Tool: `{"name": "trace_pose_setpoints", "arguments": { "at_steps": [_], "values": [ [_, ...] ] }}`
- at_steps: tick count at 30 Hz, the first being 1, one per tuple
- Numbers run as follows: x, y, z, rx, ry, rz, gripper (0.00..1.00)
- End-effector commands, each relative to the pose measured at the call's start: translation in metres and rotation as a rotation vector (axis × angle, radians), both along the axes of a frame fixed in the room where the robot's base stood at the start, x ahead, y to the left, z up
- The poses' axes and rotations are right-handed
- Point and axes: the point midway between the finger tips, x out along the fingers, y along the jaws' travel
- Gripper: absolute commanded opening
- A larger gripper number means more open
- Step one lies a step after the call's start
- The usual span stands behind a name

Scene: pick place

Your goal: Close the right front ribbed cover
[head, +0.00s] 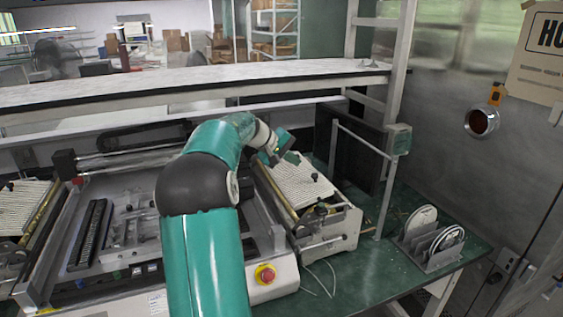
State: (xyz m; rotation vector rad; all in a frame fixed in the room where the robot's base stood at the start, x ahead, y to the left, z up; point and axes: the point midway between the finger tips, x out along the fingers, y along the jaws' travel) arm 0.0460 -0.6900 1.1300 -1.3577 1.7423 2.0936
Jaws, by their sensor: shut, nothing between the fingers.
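The right front ribbed cover (303,186) is a pale, finely ribbed panel on the right side of the machine. It looks tilted, but I cannot tell how far it stands open. My teal arm reaches over the machine, and my gripper (291,158) is at the cover's upper left edge. The gripper is shut and empty. It overlaps the cover's far corner in the picture; I cannot tell whether they touch. My arm hides part of the machine's middle.
A similar ribbed panel (22,207) is at the far left. A red emergency button (265,275) is on the machine's front. A rack of white discs (432,240) stands on the green table (375,275) at right. A metal post frame (382,185) rises right of the cover.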

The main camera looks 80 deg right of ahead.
Motion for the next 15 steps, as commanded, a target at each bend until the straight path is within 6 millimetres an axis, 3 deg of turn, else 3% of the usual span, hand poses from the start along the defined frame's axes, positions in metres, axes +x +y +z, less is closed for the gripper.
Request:
{"name": "trace_pose_setpoints", "arguments": {
  "at_steps": [4, 15],
  "values": [
    [-0.021, -0.011, -0.006, 0.069, -0.121, -0.007, 0.0],
    [-0.052, -0.03, -0.029, 0.234, -0.393, -0.003, 0.0]
  ]
}}
